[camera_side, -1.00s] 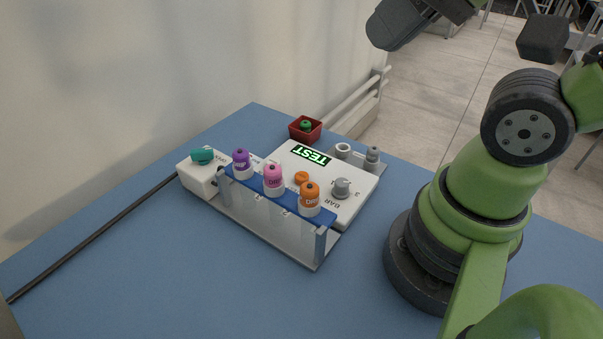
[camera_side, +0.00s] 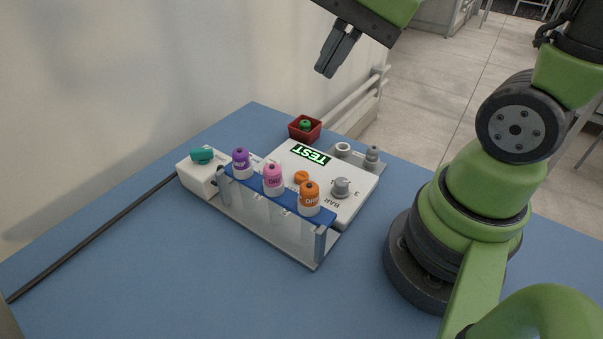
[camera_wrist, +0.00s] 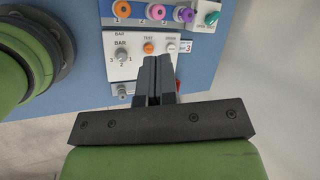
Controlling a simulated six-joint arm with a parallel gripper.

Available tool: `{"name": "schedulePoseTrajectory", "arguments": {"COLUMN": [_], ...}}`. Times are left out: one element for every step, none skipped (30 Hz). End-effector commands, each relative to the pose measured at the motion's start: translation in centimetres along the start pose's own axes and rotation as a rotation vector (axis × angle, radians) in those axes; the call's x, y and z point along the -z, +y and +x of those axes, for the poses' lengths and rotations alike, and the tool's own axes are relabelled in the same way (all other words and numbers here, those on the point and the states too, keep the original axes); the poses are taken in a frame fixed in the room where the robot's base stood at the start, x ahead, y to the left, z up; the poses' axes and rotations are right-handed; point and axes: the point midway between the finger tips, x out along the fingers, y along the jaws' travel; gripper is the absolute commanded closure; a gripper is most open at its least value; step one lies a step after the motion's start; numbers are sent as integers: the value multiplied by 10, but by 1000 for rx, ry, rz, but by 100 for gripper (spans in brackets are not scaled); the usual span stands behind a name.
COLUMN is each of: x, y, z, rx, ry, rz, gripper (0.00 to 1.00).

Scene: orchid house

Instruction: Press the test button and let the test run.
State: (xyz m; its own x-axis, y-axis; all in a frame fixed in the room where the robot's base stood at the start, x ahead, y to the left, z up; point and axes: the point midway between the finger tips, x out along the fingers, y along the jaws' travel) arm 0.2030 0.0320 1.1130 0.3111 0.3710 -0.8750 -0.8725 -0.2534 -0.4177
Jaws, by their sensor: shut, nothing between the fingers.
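A white test unit (camera_side: 352,207) lies on the blue table, its lit screen (camera_side: 311,155) reading TEST in green. The orange test button (camera_side: 302,177) is on its top; in the wrist view the button (camera_wrist: 148,48) has the label TEST above it. A grey BAR knob (camera_side: 341,187) sits beside it. My gripper (camera_side: 326,72) is shut and empty, high above the table beyond the unit. In the wrist view the shut fingers (camera_wrist: 158,60) point toward the unit, their tips appearing just below the button, without touching it.
A rack (camera_side: 284,207) with purple, pink and orange capped bottles stands along the unit's front side. A white block (camera_side: 199,178) with a teal knob is at its left. A red tray (camera_side: 306,135) holds a dark green item behind. The front table is clear.

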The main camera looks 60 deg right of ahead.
Motion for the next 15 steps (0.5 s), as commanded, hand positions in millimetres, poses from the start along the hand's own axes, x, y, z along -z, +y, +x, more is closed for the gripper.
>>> {"name": "schedulePoseTrajectory", "arguments": {"x": [8, 12, 17, 22, 26, 33, 38, 43, 50, 55, 60, 66, 71, 75, 80], "y": [-3, -5, -7, -8, -10, -11, -12, -12, -13, -13, -12, -12, -11, -10, -9], "z": [10, 15, 22, 27, 33, 40, 46, 52, 59, 65, 70, 77, 82, 87, 93], "rx": [-19, -25, -35, -41, -48, -58, -65, -72, -81, -88, -94, -102, -107, -113, -120], "ry": [-37, -58, -85, -104, -124, -148, -166, -184, -207, -223, -238, -256, -269, -281, -295], "rz": [129, 207, 313, 392, 471, 578, 659, 739, 846, 922, 998, 1092, 1159, 1222, 1299], "gripper": [100, 100, 100, 100, 100, 100, 100, 100, 100, 100, 100, 100, 100, 100, 100]}}
